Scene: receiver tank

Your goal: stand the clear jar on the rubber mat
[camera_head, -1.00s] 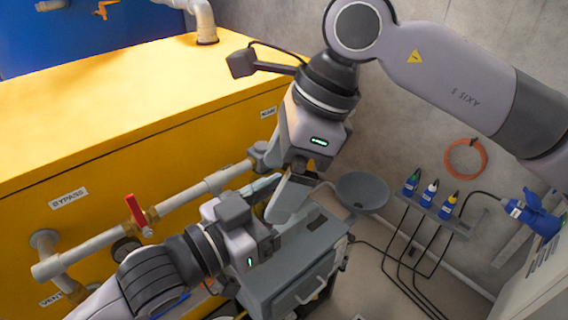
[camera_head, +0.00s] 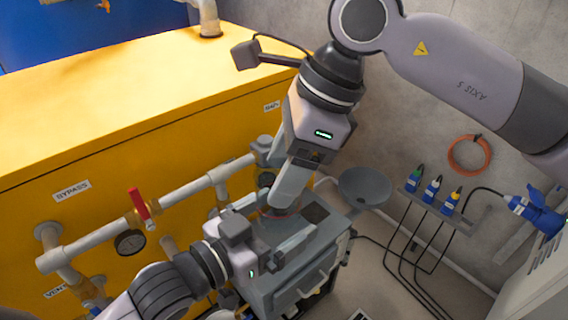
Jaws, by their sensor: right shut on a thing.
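My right gripper (camera_head: 283,207) reaches down from above to the top of the grey cabinet (camera_head: 268,283). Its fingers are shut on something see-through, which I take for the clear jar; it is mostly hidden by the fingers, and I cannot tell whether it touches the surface. A dark flat patch (camera_head: 316,212) on the cabinet top, just right of the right fingers, looks like the rubber mat. My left gripper (camera_head: 278,248) is low at the cabinet's left side, close below the right one; its fingers are hard to make out and I cannot see whether they are open.
The yellow tank (camera_head: 130,120) with pipes, a red-handled valve (camera_head: 139,203) and a gauge (camera_head: 130,242) stands at left. A grey round bowl (camera_head: 365,187) is right behind the cabinet. The floor at right is partly clear.

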